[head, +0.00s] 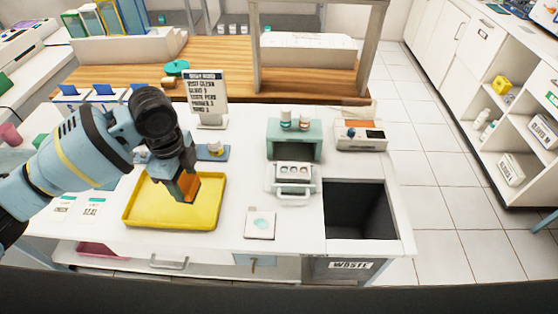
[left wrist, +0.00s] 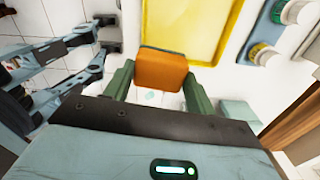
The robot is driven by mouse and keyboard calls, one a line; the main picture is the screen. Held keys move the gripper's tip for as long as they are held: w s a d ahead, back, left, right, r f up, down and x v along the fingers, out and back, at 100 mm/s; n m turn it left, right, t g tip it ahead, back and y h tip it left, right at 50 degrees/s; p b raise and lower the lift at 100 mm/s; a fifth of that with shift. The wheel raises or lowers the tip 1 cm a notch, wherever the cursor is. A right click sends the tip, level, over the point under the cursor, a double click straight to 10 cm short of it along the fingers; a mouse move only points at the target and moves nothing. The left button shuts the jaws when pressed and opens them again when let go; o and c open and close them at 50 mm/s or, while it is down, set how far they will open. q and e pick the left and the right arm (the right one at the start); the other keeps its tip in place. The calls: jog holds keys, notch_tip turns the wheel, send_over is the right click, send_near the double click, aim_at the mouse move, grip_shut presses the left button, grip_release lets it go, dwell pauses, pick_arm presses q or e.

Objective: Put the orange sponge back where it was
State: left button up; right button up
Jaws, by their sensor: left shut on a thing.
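The orange sponge (head: 187,189) is held between the fingers of my left gripper (head: 184,181), which is shut on it. In the head view the sponge appears over the yellow tray (head: 150,220), towards its right side. In the left wrist view the sponge (left wrist: 162,72) sits between the two green fingers, by the edge of the tray (left wrist: 151,22). I cannot tell its exact height above the tray. The visible tray floor is bare. My right gripper is not seen in the head view.
A white square with a teal spot (head: 260,223) lies right of the tray. Further right are a green box with bottles on top (head: 294,134) and a dark waste opening (head: 358,210). A printed sign (head: 206,92) stands behind the tray. A blue holder with a small jar (head: 216,148) is close by.

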aim_at(184, 193)
pick_arm(q)
jog(key=n, duration=0.2)
jog(key=s+r+n, duration=0.1)
jog(key=n, duration=0.2)
jog(key=shift+s+d+r, duration=0.1)
jog(key=shift+s+d, duration=0.05)
jog(key=n, duration=0.1)
jog(key=s+n, duration=0.1)
jog(key=n, duration=0.1)
jog(key=r+n, duration=0.1)
jog(key=n, duration=0.1)
jog(key=shift+s+d, duration=0.1)
jog(key=shift+s, duration=0.05)
jog(key=n, duration=0.3)
jog(key=s+r+n, duration=0.1)
jog(key=n, duration=0.2)
jog(key=s+n, duration=0.1)
jog(key=n, duration=0.2)
jog(key=shift+s+d+r+n, duration=0.15)
jog(key=shift+s+r+n, duration=0.05)
jog(key=shift+r+n, duration=0.1)
jog(key=shift+d, duration=0.1)
